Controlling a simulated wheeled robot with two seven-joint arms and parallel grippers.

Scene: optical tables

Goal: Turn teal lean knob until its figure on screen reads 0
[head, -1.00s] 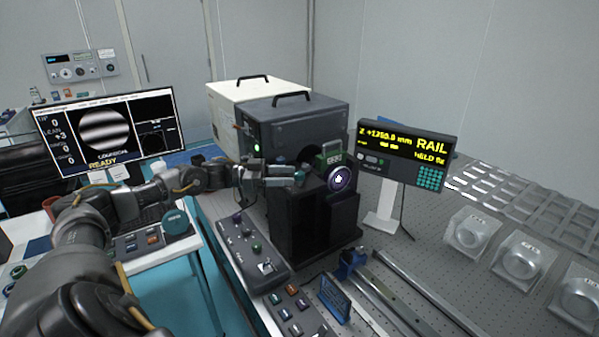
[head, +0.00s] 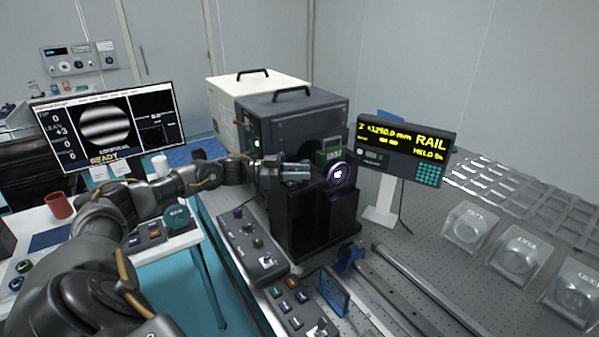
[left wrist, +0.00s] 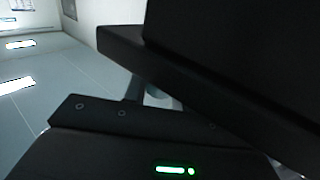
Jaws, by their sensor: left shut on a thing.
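The screen (head: 107,128) at the left shows a striped round picture, the word READY and figures down its left side. The LEAN figure (head: 62,131) reads +3 and the TIP figure reads 0. My left gripper (head: 297,173) is at the front of the dark instrument (head: 296,118), shut on what appears to be the teal lean knob. In the head view the knob is hidden by the fingers. In the left wrist view a small grey-teal round piece (left wrist: 157,97) shows between dark parts; most of it is covered. My right gripper is not in view.
A green-framed piece with a round purple-rimmed lens (head: 339,174) is right beside my left gripper. A control box (head: 250,240) with small knobs stands below. The RAIL display (head: 403,145) and clear lens boxes (head: 515,252) are to the right. A red cup (head: 59,205) stands at left.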

